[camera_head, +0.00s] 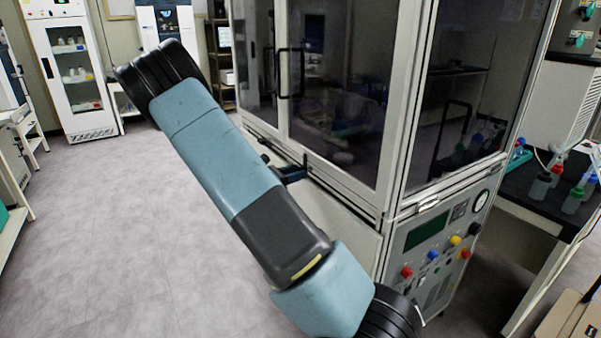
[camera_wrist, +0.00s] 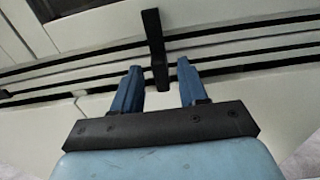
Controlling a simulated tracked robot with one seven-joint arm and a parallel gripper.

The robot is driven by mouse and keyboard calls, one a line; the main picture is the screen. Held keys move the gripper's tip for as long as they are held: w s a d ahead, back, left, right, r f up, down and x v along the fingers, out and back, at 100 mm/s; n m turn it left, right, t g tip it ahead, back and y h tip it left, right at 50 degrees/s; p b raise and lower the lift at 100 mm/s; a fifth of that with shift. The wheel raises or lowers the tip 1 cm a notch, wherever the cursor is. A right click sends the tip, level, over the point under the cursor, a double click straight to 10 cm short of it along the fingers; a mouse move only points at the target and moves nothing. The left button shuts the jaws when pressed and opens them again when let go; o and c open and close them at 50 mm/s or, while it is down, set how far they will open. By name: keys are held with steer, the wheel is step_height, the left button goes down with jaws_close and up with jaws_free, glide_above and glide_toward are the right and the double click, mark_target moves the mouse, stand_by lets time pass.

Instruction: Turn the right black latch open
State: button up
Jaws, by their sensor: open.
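The black latch (camera_wrist: 154,45) is an upright bar on the pale front of the freeze dryer. In the wrist view its lower end lies between the two blue fingers of my gripper (camera_wrist: 160,66). My gripper is open, with a visible gap on both sides of the bar. Whether the fingertips reach around the bar in depth I cannot tell. In the head view my gripper (camera_head: 291,173) shows small and dark blue at the cabinet's front, below the glass doors, partly hidden by my arm.
The freeze dryer's glass doors (camera_head: 335,90) have a black handle (camera_head: 290,73) above my gripper. A control panel (camera_head: 432,250) with coloured knobs is to the right. A bench with bottles (camera_head: 573,200) stands further right. Open grey floor (camera_head: 130,220) lies to the left.

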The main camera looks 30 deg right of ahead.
steer(key=shift+d, duration=1.15)
jaws_close()
